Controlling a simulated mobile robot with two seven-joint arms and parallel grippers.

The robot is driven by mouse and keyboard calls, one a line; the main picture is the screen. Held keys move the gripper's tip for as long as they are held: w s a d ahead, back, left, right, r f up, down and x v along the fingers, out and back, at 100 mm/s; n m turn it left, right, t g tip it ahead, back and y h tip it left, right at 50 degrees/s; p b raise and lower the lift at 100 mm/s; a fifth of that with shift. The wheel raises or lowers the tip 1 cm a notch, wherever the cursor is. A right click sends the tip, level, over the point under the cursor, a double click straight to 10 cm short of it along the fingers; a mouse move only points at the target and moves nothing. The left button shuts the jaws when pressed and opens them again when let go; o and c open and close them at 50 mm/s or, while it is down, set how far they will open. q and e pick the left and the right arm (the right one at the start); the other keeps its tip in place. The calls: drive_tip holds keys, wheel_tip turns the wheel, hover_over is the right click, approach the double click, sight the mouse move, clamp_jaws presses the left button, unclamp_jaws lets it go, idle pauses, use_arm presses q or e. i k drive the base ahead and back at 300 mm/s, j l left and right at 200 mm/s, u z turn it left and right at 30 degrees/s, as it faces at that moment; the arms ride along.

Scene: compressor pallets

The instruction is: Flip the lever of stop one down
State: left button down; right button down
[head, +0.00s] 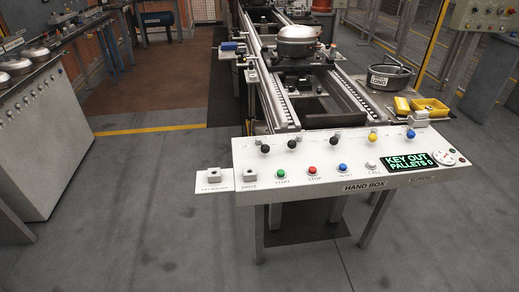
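A white hand box panel (340,188) stands on legs in front of the conveyor. Along its back edge is a row of ball-topped levers: black knobs at the left (265,149), a second black knob (292,144), a third dark knob (333,139), a yellow knob (372,137) and a blue knob (410,134). Their labels are too small to read, so I cannot tell which lever is stop one, or whether each is up or down. Neither of my grippers is in view.
The panel has green (279,173), red (312,170) and blue (343,168) buttons. Its green display (409,161) reads "KEY OUT PALLETS 0". A silver compressor (297,42) sits on the conveyor (322,95) behind. Yellow bins (430,107) stand at the right. Floor before the panel is clear.

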sight(265, 148)
drive_tip(key=z, duration=1.15)
drive_tip(key=j+z, duration=0.55)
drive_tip(key=k+j, duration=0.1)
drive_tip(key=j, duration=1.45)
drive_tip(key=k+j, duration=0.15)
drive_tip(key=j, duration=0.6)
drive_tip(key=k+j, duration=0.1)
drive_tip(key=j, duration=1.45)
drive_tip(key=i+j, duration=0.15)
drive_tip(key=i, duration=0.1)
